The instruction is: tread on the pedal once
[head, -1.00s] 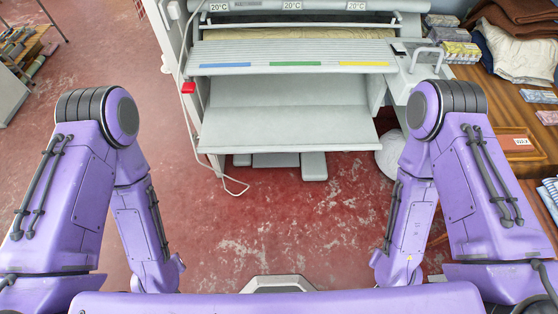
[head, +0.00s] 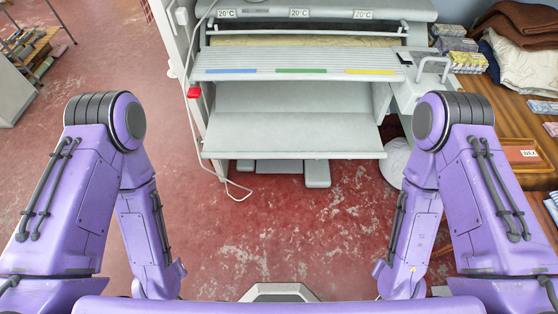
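The rotary ironer (head: 290,102) stands ahead with its pale grey lower tray over the floor. Under the tray's front edge, low on the red floor, a flat grey plate (head: 279,167) shows between two light grey feet, the right one (head: 317,173) reaching farthest out. The plate may be the pedal; its back part is hidden under the tray, and I cannot tell if it is pressed. My two purple arms hang folded at either side, apart from the ironer. Neither gripper shows.
A white cable (head: 226,183) droops to the floor at the ironer's left. A white rounded object (head: 395,163) lies on the floor at its right. A wooden table (head: 520,110) with folded cloths stands at the right. The worn red floor (head: 270,230) before the ironer is clear.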

